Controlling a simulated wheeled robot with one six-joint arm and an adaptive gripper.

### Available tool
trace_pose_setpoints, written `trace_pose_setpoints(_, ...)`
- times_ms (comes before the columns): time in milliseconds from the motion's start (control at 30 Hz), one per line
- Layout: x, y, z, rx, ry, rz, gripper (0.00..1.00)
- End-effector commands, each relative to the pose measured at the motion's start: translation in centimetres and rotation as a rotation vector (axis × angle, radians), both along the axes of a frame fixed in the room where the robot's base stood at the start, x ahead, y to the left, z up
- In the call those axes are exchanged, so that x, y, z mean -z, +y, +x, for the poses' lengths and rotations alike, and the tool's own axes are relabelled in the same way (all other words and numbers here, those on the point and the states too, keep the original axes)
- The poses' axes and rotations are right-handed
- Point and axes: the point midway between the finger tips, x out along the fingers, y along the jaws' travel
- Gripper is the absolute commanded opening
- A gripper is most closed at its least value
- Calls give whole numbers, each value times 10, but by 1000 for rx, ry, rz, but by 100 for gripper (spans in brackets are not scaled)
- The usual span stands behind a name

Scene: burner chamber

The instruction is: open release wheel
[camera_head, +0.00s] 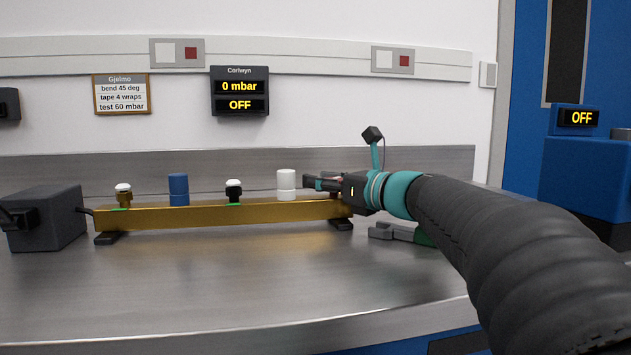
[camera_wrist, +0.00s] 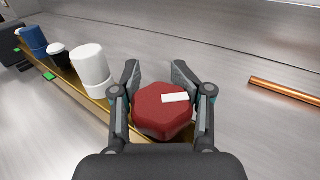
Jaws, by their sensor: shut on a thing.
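The release wheel is a red knob (camera_wrist: 162,112) with a white mark on top, at the right end of the brass manifold bar (camera_head: 220,214). My gripper (camera_wrist: 160,85) has one finger on each side of the red wheel in the wrist view and is shut on it. In the head view my gripper (camera_head: 318,183) reaches in from the right at the bar's right end. There the wheel is mostly hidden by the fingers. The bar's brass edge also shows in the wrist view (camera_wrist: 85,108).
A white cylinder (camera_head: 286,183), white-topped valves (camera_head: 233,188) and a blue cylinder (camera_head: 178,188) stand on the bar. A dark box (camera_head: 44,218) is at left. A grey tool (camera_head: 393,232) lies under my arm. A copper rod (camera_wrist: 287,92) lies behind. The display (camera_head: 239,91) reads 0 mbar, OFF.

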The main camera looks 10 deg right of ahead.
Motion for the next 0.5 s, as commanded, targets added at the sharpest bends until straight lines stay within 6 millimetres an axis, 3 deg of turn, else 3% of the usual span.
trace_pose_setpoints(367, 5, -2, 0, 2, 8, -3, 9)
trace_pose_setpoints(400, 5, -2, 0, 2, 8, -3, 51)
trace_pose_setpoints(433, 5, -2, 0, 2, 7, -2, 56)
trace_pose_setpoints(500, 4, -1, 0, 2, 6, -2, 56)
